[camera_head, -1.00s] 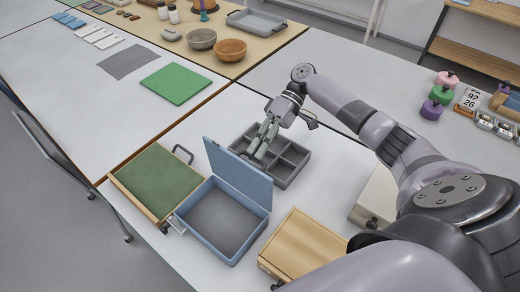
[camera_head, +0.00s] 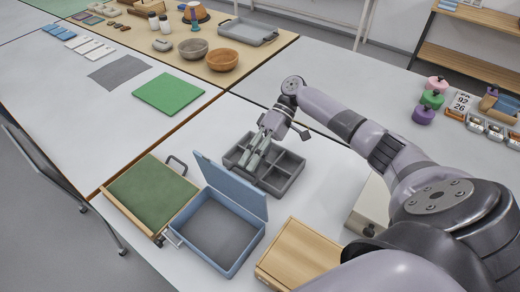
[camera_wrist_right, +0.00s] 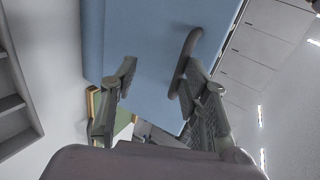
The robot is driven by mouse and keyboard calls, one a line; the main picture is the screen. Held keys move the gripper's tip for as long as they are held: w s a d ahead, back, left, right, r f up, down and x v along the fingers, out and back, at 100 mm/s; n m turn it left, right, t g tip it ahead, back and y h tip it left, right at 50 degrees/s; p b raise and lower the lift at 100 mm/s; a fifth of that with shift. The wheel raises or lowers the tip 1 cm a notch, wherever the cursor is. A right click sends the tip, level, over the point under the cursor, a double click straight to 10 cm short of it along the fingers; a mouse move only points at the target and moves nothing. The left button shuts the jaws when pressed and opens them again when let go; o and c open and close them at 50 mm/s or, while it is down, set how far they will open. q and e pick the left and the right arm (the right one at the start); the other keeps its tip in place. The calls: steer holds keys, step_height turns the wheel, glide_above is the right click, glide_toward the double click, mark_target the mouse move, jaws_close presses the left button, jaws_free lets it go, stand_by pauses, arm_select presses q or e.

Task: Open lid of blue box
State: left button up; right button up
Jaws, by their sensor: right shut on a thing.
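The blue box (camera_head: 227,266) stands open on the table, its grey floor visible and empty. Its lid (camera_head: 232,186) stands up steeply at the box's back edge. It fills much of the right wrist view as a flat blue panel (camera_wrist_right: 150,45), with a dark curved handle (camera_wrist_right: 186,60) on its outer face. My right gripper (camera_head: 255,158) is behind the lid, above the grey divided tray. My left gripper is out of view.
The grey divided tray (camera_head: 288,180) lies right behind the lid. A green-topped box (camera_head: 150,195) with a handle stands left of the blue box. A wooden box (camera_head: 302,252) stands at its right. A green mat (camera_head: 168,93) and bowls (camera_head: 222,59) lie farther back.

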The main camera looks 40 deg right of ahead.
steer(key=v, duration=1.1)
steer(key=shift+d, duration=0.35)
steer(key=shift+r, duration=0.15)
